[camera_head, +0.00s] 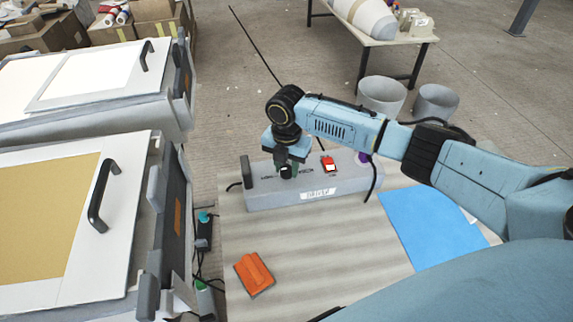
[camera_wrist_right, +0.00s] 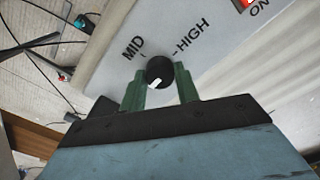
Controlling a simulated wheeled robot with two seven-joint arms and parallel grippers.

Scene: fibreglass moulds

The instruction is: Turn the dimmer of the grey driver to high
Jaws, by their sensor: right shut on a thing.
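The grey driver (camera_head: 262,195) is a long box on the table, with a dark dimmer knob on top. In the right wrist view the round black knob (camera_wrist_right: 160,68) has a white pointer mark, which points down and slightly left, away from the MID label (camera_wrist_right: 133,47) and the HIGH label (camera_wrist_right: 191,38). My right gripper (camera_head: 286,172) is over the left part of the driver, its green fingers (camera_wrist_right: 160,80) shut on the knob from both sides. The arm hides part of the driver's lettering in the head view. My left gripper is not in view.
A red switch (camera_head: 328,163) marked ON sits on the driver, right of the knob. An orange block (camera_head: 254,273) and a blue sheet (camera_head: 432,226) lie on the table. White-lidded units with black handles (camera_head: 103,196) stand at left. Two grey buckets (camera_head: 435,103) stand behind.

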